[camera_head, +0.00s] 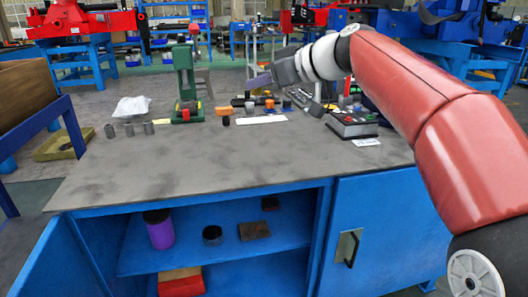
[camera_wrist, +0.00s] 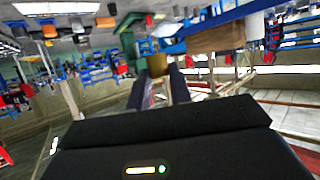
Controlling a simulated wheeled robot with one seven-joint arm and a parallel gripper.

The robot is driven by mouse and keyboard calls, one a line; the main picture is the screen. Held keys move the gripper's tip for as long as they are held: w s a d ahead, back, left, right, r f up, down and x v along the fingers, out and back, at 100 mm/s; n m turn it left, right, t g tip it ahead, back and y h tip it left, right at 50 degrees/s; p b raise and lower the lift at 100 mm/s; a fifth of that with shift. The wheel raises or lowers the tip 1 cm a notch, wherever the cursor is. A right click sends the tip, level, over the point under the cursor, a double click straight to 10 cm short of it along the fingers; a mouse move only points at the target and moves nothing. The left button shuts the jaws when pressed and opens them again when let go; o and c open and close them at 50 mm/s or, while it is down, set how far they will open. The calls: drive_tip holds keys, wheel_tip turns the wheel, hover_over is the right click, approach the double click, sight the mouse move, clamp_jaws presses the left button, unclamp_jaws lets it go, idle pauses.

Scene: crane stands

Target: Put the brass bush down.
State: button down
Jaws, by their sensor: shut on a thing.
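My gripper (camera_head: 254,83) is raised above the back of the grey-topped workbench (camera_head: 215,165) in the head view, pointing left. In the wrist view my gripper (camera_wrist: 159,74) has its two dark fingers shut on the brass bush (camera_wrist: 158,65). The bush is a small, dull gold piece at the fingertips, in the air and apart from the bench top. I cannot make the bush out clearly in the head view.
Several grey cylinders (camera_head: 129,129) stand at the bench's left. A green press (camera_head: 185,85), orange-topped small parts (camera_head: 222,110), a white strip (camera_head: 262,120) and a dark control box (camera_head: 352,124) line the back. The front of the bench top is clear.

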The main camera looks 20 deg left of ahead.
sight(263, 162)
wheel_tip(263, 162, down, 16)
drive_tip(key=b, duration=0.3)
drive_tip(key=shift+f, duration=0.15)
drive_tip(key=shift+f+b, duration=0.2)
drive_tip(key=shift+b, duration=0.2)
drive_tip(key=c, duration=1.3)
unclamp_jaws()
drive_tip(key=shift+r, duration=0.1)
drive_tip(key=shift+o, duration=0.2)
